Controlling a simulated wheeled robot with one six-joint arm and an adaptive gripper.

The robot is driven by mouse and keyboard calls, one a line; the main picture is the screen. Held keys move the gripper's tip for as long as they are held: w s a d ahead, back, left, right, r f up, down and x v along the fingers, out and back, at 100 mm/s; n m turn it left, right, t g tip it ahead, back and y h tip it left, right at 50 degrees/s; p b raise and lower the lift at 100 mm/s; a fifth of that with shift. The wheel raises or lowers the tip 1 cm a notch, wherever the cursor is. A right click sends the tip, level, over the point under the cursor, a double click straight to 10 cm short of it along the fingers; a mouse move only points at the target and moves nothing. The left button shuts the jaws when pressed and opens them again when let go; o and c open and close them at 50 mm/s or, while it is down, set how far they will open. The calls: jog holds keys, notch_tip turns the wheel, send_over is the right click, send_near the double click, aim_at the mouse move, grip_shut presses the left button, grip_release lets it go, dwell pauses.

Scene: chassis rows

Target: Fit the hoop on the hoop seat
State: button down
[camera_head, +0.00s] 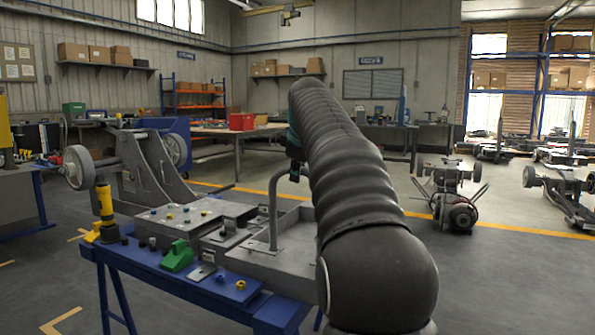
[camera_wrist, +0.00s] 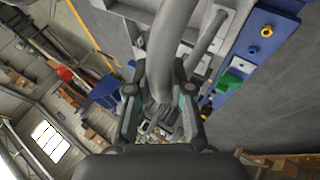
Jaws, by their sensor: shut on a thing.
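The hoop (camera_head: 273,212) is a grey bent tube with an upright leg and a curved top. Its visible leg comes down to a flat grey plate (camera_head: 252,245) in the shallow grey tray, apparently the hoop seat. I cannot tell whether the leg's foot is seated or just above it. My gripper (camera_head: 293,160) is at the hoop's top, partly hidden behind my arm. In the wrist view my gripper (camera_wrist: 160,88) has its fingers on both sides of the thick grey tube (camera_wrist: 167,45), shut on it. My arm hides the hoop's other side in the head view.
The grey tray (camera_head: 300,216) rests on a blue bench (camera_head: 200,283). Beside it are a green block (camera_head: 177,256), a yellow-and-black tool (camera_head: 105,205) and small coloured fittings. A wheeled chassis (camera_head: 145,165) stands behind left.

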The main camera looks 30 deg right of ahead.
jog(key=shift+f+b, duration=0.85)
jog(key=shift+f, duration=0.2)
dwell(0.4)
jog(key=c, duration=1)
grip_release()
jog(key=shift+o, duration=0.2)
jog(key=shift+f, duration=0.1)
jog(key=v, duration=1.2)
jog(key=shift+s, duration=0.1)
